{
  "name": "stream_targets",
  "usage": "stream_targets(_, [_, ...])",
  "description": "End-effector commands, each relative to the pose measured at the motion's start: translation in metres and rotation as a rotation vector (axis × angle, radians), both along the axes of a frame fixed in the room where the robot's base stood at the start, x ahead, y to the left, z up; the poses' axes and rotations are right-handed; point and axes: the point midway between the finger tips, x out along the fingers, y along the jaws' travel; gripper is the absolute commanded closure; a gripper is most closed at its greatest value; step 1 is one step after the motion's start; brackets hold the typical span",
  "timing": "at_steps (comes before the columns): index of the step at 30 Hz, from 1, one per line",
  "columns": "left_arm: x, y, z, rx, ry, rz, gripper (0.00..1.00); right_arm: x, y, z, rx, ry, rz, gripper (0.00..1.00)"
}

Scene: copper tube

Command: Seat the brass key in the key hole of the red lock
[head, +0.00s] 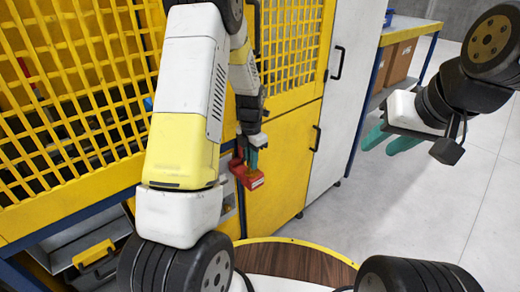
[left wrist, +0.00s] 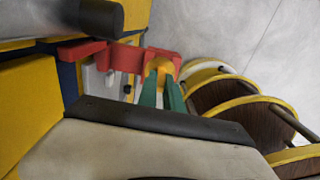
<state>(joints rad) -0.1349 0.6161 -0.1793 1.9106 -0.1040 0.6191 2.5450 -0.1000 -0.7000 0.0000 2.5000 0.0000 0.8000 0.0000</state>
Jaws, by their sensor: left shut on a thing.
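The red lock (head: 247,173) hangs at the front of the yellow cabinet in the head view. It also shows as red blocks in the left wrist view (left wrist: 124,58). My left gripper (head: 252,155) is at the lock, its teal fingers partly hidden by the wrist. In the left wrist view its fingers (left wrist: 161,92) are shut on the brass key (left wrist: 160,66), which shows yellow against the red lock. I cannot tell how deep the key sits in the key hole, which is hidden. My right gripper (head: 388,142) is far to the right, its teal fingers apart and empty.
Yellow mesh panels (head: 75,90) and a yellow cabinet door (head: 282,165) stand behind the lock. A white cabinet (head: 342,100) is right of it. A blue-edged table (head: 410,28) with cardboard boxes (head: 398,62) stands further back. The grey floor at right is clear.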

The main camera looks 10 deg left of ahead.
Motion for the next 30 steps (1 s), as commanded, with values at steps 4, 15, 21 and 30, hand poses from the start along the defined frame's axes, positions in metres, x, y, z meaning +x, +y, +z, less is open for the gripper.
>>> stream_targets(4, [0.0, 0.0, -0.001, 0.0, 0.001, -0.001, 0.68, 0.0, 0.0, 0.0, 0.0, 0.0, 0.0, 0.64])
stream_targets(15, [0.0, 0.0, 0.002, -0.001, -0.001, 0.0, 0.68, 0.0, 0.0, 0.0, 0.0, 0.0, 0.0, 0.64])
stream_targets(21, [0.001, 0.0, 0.031, 0.0, -0.004, -0.002, 0.68, 0.0, 0.0, 0.0, 0.0, 0.0, 0.0, 0.64])
stream_targets(30, [0.0, -0.001, 0.095, 0.0, -0.004, -0.001, 0.68, 0.0, 0.0, 0.0, 0.0, 0.0, 0.0, 0.64])
